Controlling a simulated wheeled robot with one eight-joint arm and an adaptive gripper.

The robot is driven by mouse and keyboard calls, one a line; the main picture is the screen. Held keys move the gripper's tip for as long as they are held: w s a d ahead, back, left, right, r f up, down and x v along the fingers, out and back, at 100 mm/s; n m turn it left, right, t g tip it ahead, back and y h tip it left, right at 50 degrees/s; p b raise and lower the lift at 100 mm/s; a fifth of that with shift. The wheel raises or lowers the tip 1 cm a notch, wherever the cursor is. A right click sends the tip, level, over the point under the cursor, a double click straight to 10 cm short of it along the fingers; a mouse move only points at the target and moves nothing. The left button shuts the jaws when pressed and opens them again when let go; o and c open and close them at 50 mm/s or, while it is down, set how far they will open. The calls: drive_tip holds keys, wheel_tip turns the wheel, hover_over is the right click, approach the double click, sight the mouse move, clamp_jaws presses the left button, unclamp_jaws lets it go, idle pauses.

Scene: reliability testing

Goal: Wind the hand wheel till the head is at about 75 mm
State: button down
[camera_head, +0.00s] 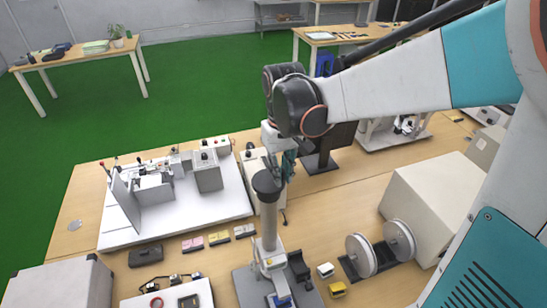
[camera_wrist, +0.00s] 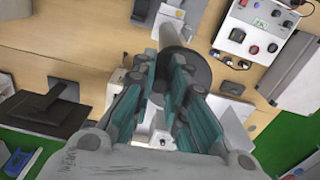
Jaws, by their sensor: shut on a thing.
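A test stand with a pale grey column (camera_head: 269,228) rises at the front middle in the head view. A dark round hand wheel (camera_head: 264,183) caps it; the wheel also shows in the wrist view (camera_wrist: 203,68), partly behind a finger. My gripper (camera_head: 286,178) comes down at the wheel's right edge. In the wrist view its teal fingers (camera_wrist: 165,64) are closed in on something at the wheel's rim, probably its handle, which they hide. A light carriage with blue parts (camera_head: 279,298), probably the head, sits low on the column. No height reading is legible.
A white board with grey fixtures (camera_head: 207,217) lies left of the stand. Two white reels (camera_head: 361,255) and a large pale box (camera_head: 432,205) stand to the right. Small coloured blocks (camera_head: 219,238) lie left of the column. A dark monitor (camera_head: 321,160) stands behind my gripper.

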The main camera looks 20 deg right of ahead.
drive_tip(key=shift+s+m, duration=0.1)
drive_tip(key=shift+m, duration=0.2)
drive_tip(key=c, duration=1.5)
unclamp_jaws()
drive_tip(key=shift+c, duration=0.2)
wheel_tip(320, 180, up, 12)
drive_tip(key=shift+s, duration=0.1)
